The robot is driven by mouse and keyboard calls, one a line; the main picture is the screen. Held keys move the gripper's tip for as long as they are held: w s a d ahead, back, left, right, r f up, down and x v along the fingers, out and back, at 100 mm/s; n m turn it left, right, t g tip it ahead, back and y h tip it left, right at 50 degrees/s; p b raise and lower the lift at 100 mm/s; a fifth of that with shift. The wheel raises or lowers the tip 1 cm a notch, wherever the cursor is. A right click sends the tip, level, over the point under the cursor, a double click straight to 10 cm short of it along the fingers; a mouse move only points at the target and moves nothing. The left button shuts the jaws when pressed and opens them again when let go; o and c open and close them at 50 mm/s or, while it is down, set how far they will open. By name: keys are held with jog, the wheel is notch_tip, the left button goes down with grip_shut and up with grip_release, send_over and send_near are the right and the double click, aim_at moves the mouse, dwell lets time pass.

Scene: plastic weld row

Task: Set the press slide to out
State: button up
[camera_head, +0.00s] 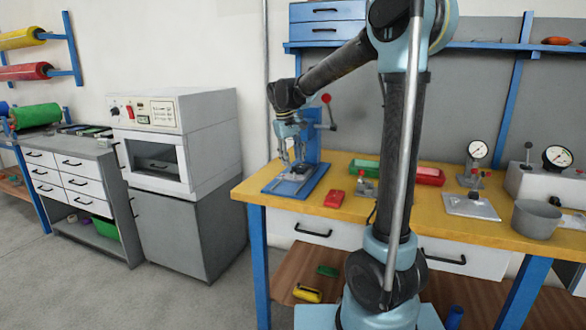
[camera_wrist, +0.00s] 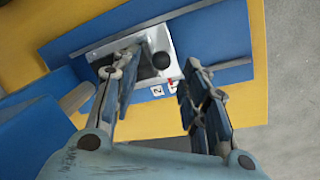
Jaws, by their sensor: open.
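The blue press (camera_head: 311,140) stands at the left end of the yellow bench, with a red-knobbed lever on its right. Its blue base plate (camera_head: 310,187) carries a grey metal slide plate, also visible in the wrist view (camera_wrist: 104,58). The left finger hides part of the slide.
A red block (camera_head: 334,199), a small clamp fixture (camera_head: 365,188) and green and red trays (camera_head: 428,176) lie to the right of the press. Gauges (camera_head: 477,150) and a grey pot (camera_head: 536,219) stand farther right. The bench's front left corner is clear.

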jog(key=shift+w+d+f, duration=0.1)
jog(key=shift+d+f, duration=0.1)
jog(key=shift+f, duration=0.8)
jog(key=shift+w+d+f, duration=0.1)
jog(key=shift+d+f, duration=0.05)
jog(key=shift+f, duration=0.8)
